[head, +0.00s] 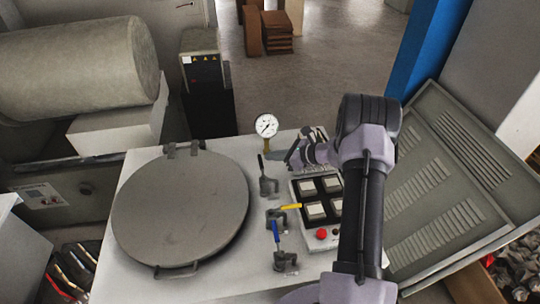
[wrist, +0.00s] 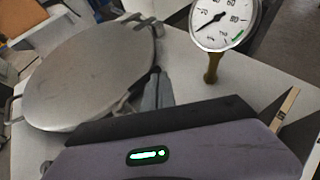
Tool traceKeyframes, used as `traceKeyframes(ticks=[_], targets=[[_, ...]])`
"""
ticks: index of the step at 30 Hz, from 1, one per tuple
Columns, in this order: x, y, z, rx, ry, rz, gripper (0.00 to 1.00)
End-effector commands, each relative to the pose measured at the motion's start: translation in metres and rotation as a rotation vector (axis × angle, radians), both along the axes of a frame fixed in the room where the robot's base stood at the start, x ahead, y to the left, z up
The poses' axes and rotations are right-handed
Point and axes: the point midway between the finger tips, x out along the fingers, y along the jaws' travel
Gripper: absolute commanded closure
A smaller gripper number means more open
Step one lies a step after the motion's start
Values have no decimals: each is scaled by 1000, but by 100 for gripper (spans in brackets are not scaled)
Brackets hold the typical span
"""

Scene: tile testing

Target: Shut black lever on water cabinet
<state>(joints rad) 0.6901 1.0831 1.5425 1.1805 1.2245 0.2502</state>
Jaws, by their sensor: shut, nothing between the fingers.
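The water cabinet (head: 135,270) has a pale top with a large round grey lid (head: 180,210). The black lever (head: 262,168) sits on a grey valve right of the lid and points toward the back in the head view. My gripper (head: 292,156) is shut and empty, just right of the black lever, with a small gap seen between them. The wrist view shows the lid (wrist: 90,70) at left and my gripper's purple body below.
A pressure gauge (head: 266,126) stands on a brass stem behind the black lever. A yellow lever (head: 290,207) and a blue lever (head: 276,233) are nearer the front. A button panel (head: 332,243) with a red knob lies under my arm. A louvred grey panel (head: 450,190) is at right.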

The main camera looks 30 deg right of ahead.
Motion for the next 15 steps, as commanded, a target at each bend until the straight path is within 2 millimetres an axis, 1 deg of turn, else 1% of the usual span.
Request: traceKeyframes(ticks=[1,3,15], targets=[[-7,-6,9,1,-1,-4,100],[-19,-16,17,1,0,-5,100],[-89,-67,62,0,0,-3,100]])
